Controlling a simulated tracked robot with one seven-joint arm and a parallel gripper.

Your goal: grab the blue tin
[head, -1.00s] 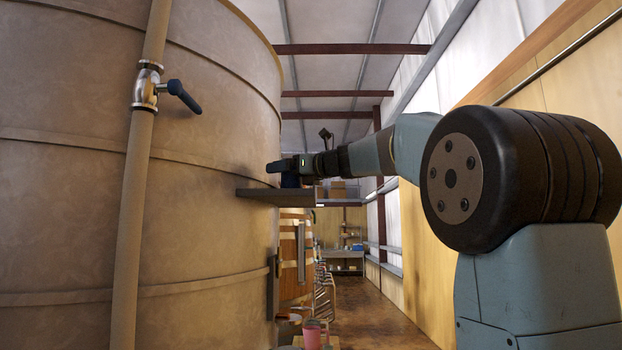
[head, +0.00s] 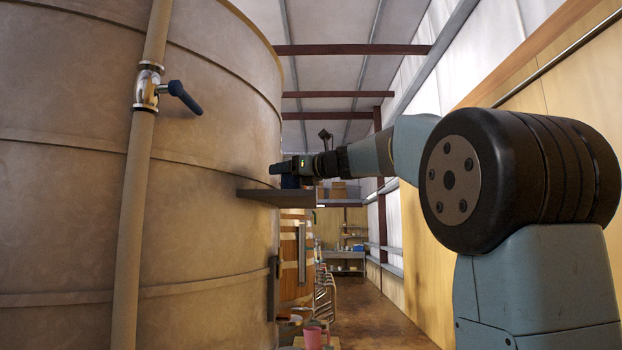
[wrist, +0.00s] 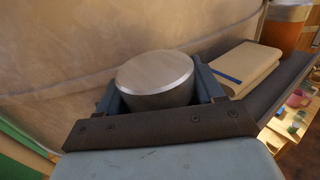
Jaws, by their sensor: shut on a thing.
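The blue tin (head: 290,182) shows as a small dark blue shape on the shelf (head: 276,197) beside the big tan tank, just below my gripper (head: 283,167). In the wrist view, a round tin (wrist: 155,72) with a pale flat lid and silver rim sits between the two fingers of my gripper (wrist: 158,90). My gripper is shut on it, with one finger at each side. Its side wall is mostly hidden and looks dark grey there. I cannot tell whether its bottom touches the shelf.
A folded beige cloth-like thing with a blue stripe (wrist: 245,68) lies right of the tin on the shelf. The curved tank wall (head: 205,120) stands close behind the tin. An orange-brown container (wrist: 290,28) is farther right. A pink cup (head: 312,338) stands low down.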

